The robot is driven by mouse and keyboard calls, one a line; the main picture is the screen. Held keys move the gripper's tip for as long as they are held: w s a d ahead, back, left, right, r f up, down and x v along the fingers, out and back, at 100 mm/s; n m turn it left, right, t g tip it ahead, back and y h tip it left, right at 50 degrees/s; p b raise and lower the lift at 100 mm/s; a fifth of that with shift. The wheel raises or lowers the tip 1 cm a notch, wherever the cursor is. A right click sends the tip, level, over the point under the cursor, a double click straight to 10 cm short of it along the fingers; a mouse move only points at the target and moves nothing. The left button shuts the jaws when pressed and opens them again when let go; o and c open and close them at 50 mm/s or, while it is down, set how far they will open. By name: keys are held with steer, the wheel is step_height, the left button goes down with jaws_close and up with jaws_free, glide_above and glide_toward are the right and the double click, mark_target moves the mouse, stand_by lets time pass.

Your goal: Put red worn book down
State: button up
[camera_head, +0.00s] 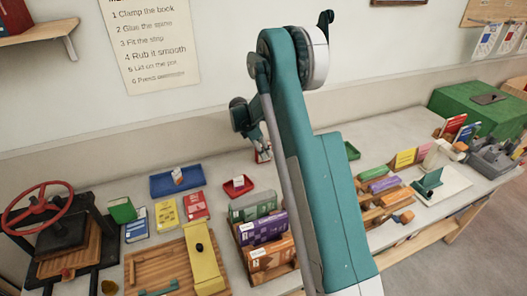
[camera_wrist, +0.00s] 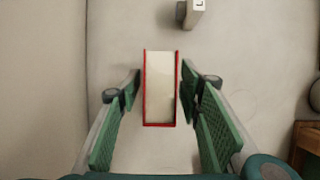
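In the wrist view, a book with red covers and pale page edges (camera_wrist: 161,88) stands on end on the pale tabletop, seen from above. My gripper (camera_wrist: 159,78) has its two green-padded fingers apart on either side of it. A narrow gap shows at the left finger; the right fingertip is very close, and I cannot tell whether it touches. Wear on the book cannot be made out.
A small pale block marked with a letter (camera_wrist: 194,13) stands just beyond the book. A red tray (camera_head: 229,190), a blue tray (camera_head: 160,187) and boxed books (camera_head: 262,228) stand left of my arm.

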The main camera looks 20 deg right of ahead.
steer(key=shift+r, duration=0.2)
steer(key=p+v, duration=0.1)
steer(key=v, duration=1.1)
stand_by(0.8)
steer(key=s+a+r+m+t+y, duration=0.15)
steer(key=s+a+r+m, duration=0.25)
steer(key=s+r, duration=0.8)
steer(key=s+a+r+m+t+y, duration=0.1)
steer(key=s+a+r+m+t, duration=0.3)
steer(key=s+r, duration=0.7)
steer(key=s+a+f+m, duration=0.1)
steer(key=s+a+m, duration=0.1)
steer(key=s, duration=0.7)
steer(key=s+a+f+m+t+y, duration=0.1)
steer(key=s+m, duration=0.3)
steer(key=s, duration=0.6)
steer(key=s+a+f+m+y, duration=0.1)
steer(key=s+m, duration=0.3)
steer(key=s, duration=0.6)
steer(key=shift+a+f+t, duration=0.35)
steer(key=shift+a+f, duration=0.45)
steer(key=shift+f, duration=0.05)
